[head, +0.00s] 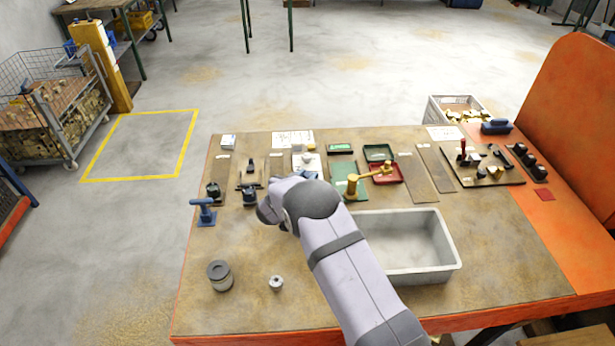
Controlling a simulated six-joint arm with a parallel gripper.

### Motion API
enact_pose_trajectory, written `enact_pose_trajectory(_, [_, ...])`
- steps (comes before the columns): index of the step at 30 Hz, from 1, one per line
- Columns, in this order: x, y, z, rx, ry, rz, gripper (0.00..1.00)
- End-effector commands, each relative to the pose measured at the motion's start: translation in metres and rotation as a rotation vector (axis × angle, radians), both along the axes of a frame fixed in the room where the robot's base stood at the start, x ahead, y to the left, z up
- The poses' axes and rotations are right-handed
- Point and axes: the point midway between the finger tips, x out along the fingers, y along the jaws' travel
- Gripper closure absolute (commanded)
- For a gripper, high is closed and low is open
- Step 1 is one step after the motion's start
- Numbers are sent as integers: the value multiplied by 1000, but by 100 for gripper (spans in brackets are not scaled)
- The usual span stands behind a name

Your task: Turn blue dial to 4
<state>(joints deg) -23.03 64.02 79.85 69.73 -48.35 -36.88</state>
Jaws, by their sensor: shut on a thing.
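A small dark-blue dial (249,197) sits on a narrow board in the left part of the workbench. My gripper (265,211) is low over the bench at the dial's right side. It is shut on the blue dial, though my wrist and arm hide most of the fingers and the contact. The dial's markings and pointer are too small to read from here.
A blue T-handled fixture (203,212) and a black knob (213,189) stand close on the left. A round canister (220,275) and a small metal part (276,283) stand in front.

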Motion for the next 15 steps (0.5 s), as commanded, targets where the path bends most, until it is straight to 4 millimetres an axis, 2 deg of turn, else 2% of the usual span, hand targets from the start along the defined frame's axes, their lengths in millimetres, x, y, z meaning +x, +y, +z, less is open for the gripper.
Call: enact_pose_trajectory(15, [1, 1, 2, 0, -4, -35, 97])
